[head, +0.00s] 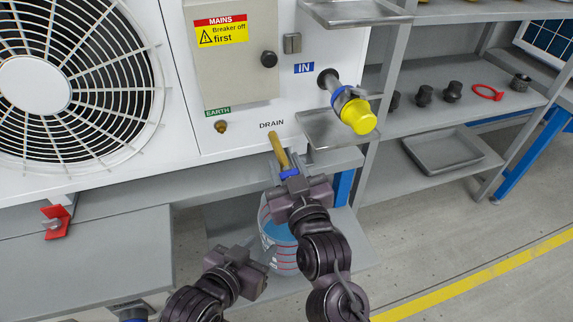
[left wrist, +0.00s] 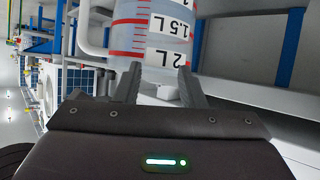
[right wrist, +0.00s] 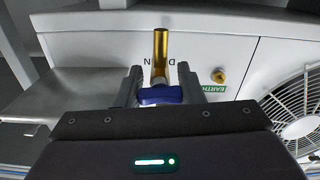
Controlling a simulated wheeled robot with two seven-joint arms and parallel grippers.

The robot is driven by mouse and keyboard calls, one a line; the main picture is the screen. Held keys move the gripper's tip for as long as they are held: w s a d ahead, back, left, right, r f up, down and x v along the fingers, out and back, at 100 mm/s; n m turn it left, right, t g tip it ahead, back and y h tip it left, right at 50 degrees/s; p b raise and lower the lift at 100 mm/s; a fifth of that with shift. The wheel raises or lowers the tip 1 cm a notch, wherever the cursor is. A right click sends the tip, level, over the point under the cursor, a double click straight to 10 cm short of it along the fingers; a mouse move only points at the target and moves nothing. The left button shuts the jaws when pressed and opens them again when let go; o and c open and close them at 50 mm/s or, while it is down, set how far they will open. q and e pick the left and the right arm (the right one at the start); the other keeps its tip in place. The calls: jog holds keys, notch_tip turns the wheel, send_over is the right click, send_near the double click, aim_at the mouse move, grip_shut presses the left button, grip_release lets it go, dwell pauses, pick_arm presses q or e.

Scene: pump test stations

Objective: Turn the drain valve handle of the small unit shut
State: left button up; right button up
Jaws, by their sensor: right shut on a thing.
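The drain valve is a brass pipe (head: 278,150) under the DRAIN label, with a blue handle (head: 289,174) at its lower end. In the right wrist view the blue handle (right wrist: 160,95) lies crosswise between my right fingers, with the brass pipe (right wrist: 160,52) beyond it. My right gripper (head: 291,181) is shut on the blue handle. My left gripper (head: 256,252) is lower, beside a clear measuring jug (head: 279,236). Its fingers are apart and empty, and the jug's marked wall (left wrist: 152,35) shows just beyond them; contact is unclear.
The jug stands on a low shelf below the drain, partly hidden by my right arm. A yellow-capped inlet (head: 358,115) juts out at the right, over a small metal tray (head: 340,128). A grey bench (head: 90,250) fills the left front. Floor at right is open.

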jog(key=shift+r+p, duration=0.1)
jog(key=shift+p, duration=0.4)
jog(key=shift+m+p, duration=0.6)
jog(key=shift+p, duration=0.3)
pick_arm(q)
jog(key=s+a+f+g+y, duration=0.3)
jog(key=s+f+g, duration=0.3)
jog(key=s+f, duration=0.2)
jog(key=shift+s+a+f+g, duration=0.3)
jog(key=shift+s+a, duration=0.15)
pick_arm(e)
jog(key=o, duration=1)
pick_arm(q)
jog(key=shift+s+a+g+y+p, duration=0.15)
jog(key=shift+a+g+y+p, duration=0.2)
jog(key=shift+a+p, duration=0.3)
pick_arm(e)
jog(key=v, duration=0.8)
pick_arm(q)
jog(key=shift+s+r, duration=0.1)
pick_arm(e)
jog(key=shift+w, duration=0.1)
